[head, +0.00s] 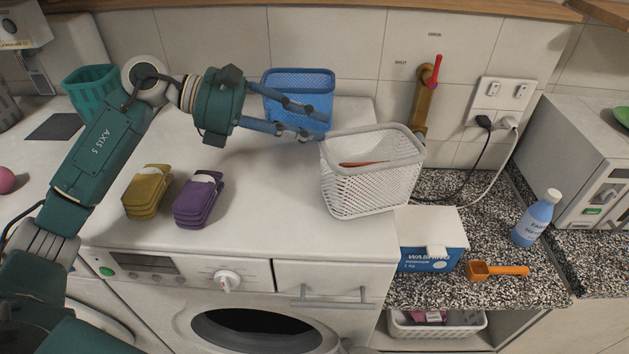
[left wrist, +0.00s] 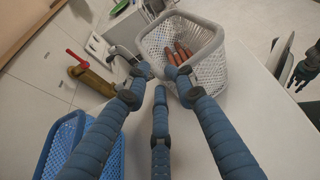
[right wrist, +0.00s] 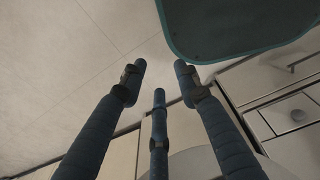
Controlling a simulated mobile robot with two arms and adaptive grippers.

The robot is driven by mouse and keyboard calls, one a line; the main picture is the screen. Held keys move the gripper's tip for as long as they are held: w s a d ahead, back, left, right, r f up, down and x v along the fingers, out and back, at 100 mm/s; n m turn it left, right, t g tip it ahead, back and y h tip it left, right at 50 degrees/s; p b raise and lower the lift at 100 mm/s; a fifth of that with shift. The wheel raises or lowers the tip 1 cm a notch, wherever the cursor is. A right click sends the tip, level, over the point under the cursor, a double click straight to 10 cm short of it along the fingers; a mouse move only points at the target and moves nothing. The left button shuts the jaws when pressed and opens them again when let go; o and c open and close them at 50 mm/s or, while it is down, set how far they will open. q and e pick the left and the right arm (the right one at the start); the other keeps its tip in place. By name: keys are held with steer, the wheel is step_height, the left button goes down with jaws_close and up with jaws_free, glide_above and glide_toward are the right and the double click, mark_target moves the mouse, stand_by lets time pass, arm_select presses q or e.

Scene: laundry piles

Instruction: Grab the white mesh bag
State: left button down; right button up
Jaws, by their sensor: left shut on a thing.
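The white mesh bag (head: 372,182) looks like a rigid, open-topped white basket. It stands upright at the right end of the white washing machine top, with something orange-red inside. It also shows in the left wrist view (left wrist: 212,68).
A blue basket (head: 300,85) stands behind my left gripper. Folded yellow (head: 148,193) and purple (head: 198,200) cloths lie on the machine top. A washing powder box (head: 430,262), orange scoop (head: 498,270) and blue bottle (head: 536,219) are on the speckled counter. The front middle of the machine top is clear.

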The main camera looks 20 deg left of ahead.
arm_select(q)
steer(key=shift+f+y, duration=0.3)
steer(key=shift+f, duration=1.05)
step_height(320, 180, up, 20)
steer(key=w+b, duration=0.1)
steer(key=b, duration=0.2)
steer(key=shift+w+d, duration=0.15)
steer(key=shift+w, duration=0.05)
steer(key=c, duration=0.5)
jaws_free()
